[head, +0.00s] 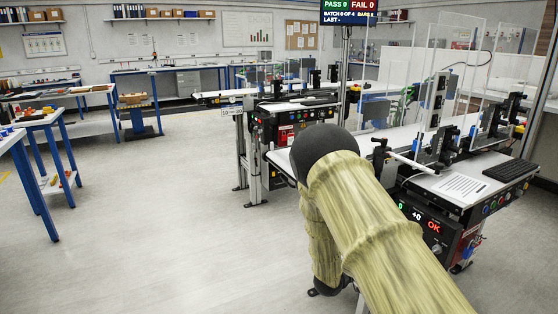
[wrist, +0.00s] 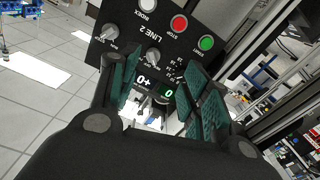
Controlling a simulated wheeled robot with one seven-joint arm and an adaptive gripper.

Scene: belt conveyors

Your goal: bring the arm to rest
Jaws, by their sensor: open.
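My gripper (wrist: 160,98) shows in the wrist view with its two green-padded fingers spread apart and nothing between them. Beyond the fingers is a dark control panel (wrist: 125,32) marked LINE 2, with red and green buttons, knobs and a small green display. I cannot tell how far the fingertips are from it. In the head view my arm, in a yellowish cover with a dark rounded joint, reaches over the right foreground. The gripper itself is hidden there.
A conveyor station with a keyboard (head: 511,171), a paper sheet (head: 461,187) and clear upright panels stands at right. A second station (head: 300,112) stands behind my arm. Blue-legged benches (head: 42,119) line the left. The grey floor (head: 150,220) between is clear.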

